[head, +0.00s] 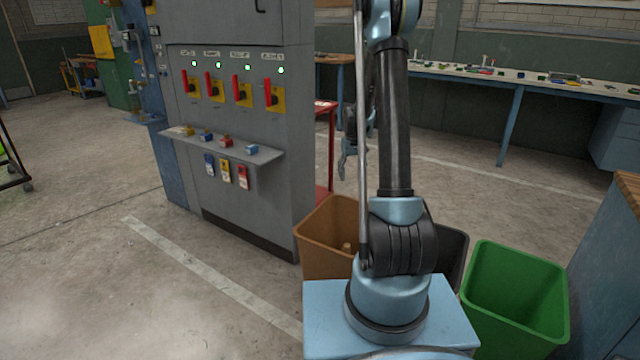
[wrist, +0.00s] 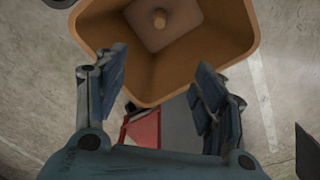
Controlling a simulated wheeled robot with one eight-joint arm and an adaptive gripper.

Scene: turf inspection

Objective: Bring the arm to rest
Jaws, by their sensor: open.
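My arm (head: 394,125) rises from its light blue base in the middle of the head view. My gripper (head: 346,165) hangs fingers down behind the arm, partly hidden by it, to the right of the grey cabinet. In the wrist view my gripper (wrist: 162,80) has its two fingers wide apart with nothing between them. An orange-brown bin (wrist: 240,50) lies past the fingertips in that view.
The brown bin (head: 312,235) holds a small tan cylinder (head: 347,247). A dark bin (head: 455,255) and a green bin (head: 515,295) stand to its right. The grey switch cabinet (head: 235,130) with a shelf (head: 260,155) stands left. A red stand (head: 325,150) is behind the cabinet.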

